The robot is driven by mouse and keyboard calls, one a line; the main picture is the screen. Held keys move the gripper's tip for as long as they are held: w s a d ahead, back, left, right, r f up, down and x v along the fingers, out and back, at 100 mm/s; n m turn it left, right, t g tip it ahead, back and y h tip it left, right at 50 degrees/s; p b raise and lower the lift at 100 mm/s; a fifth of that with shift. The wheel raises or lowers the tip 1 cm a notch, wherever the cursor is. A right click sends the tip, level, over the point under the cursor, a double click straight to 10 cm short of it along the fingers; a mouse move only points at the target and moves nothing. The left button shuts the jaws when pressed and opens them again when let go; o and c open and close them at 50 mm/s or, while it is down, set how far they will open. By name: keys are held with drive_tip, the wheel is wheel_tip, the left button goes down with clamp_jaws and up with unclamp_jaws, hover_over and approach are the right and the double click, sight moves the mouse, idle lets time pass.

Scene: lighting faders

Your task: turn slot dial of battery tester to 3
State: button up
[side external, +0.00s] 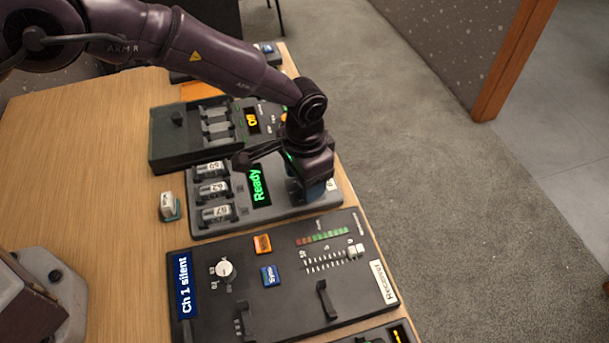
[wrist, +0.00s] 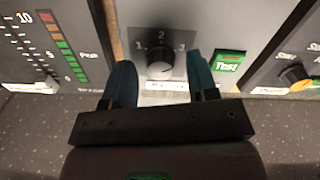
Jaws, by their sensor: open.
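The battery tester (side external: 236,218) is a grey unit with a green "Ready" display (side external: 258,187) and several numbered batteries in its slots. I cannot tell clearly which number the knob points to. My gripper (wrist: 158,72) is open, with one teal finger on each side of the knob; I cannot tell whether they touch it. In the side view my gripper (side external: 312,188) is over the tester's right end and hides the dial.
A green Test button (wrist: 228,61) sits right of the dial. A black recorder panel (side external: 285,275) with faders and a knob lies in front, and a dark unit (side external: 190,138) lies behind. A small loose block (side external: 168,207) stands left of the tester. The table is clear at left.

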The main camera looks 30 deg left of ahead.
sight(292, 195)
wheel_tip(292, 195, up, 13)
idle(0.3)
drive_tip(key=shift+f, duration=0.15)
idle(0.3)
drive_tip(key=s+a+r+n+t, duration=0.2)
drive_tip(key=s+a+r+n, duration=0.1)
drive_tip(key=s+a+r, duration=0.6)
drive_tip(key=s+a+r+n+t, duration=0.3)
drive_tip(key=s+a+r, duration=0.7)
drive_tip(key=s+a, duration=0.5)
drive_tip(key=a, duration=0.3)
drive_tip(key=shift+s+a+r+t, duration=0.15)
drive_tip(key=shift+s+a+t, duration=0.15)
idle(0.3)
